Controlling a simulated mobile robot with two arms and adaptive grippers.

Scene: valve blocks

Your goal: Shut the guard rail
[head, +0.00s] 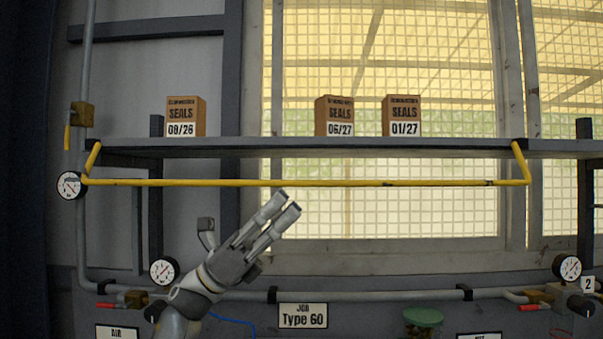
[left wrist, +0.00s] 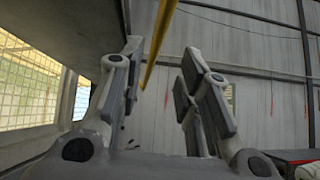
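The guard rail (head: 330,183) is a long yellow bar with a short bent arm at each end. In the head view it hangs in front of and below the front edge of the shelf (head: 300,149). My left gripper (head: 286,201) is just below the bar, left of its middle, with its fingers pointing up and right. In the left wrist view the two fingers (left wrist: 158,75) stand apart with nothing held. The yellow rail (left wrist: 160,42) shows in the gap between them; I cannot tell whether they touch it. My right gripper is not in view.
Three brown seals boxes stand on the shelf: one at left (head: 186,115), one near the middle (head: 334,115) and one right of it (head: 401,115). Gauges (head: 164,271) and a grey pipe (head: 370,296) run below. A green-lidded jar (head: 423,318) stands at the bottom.

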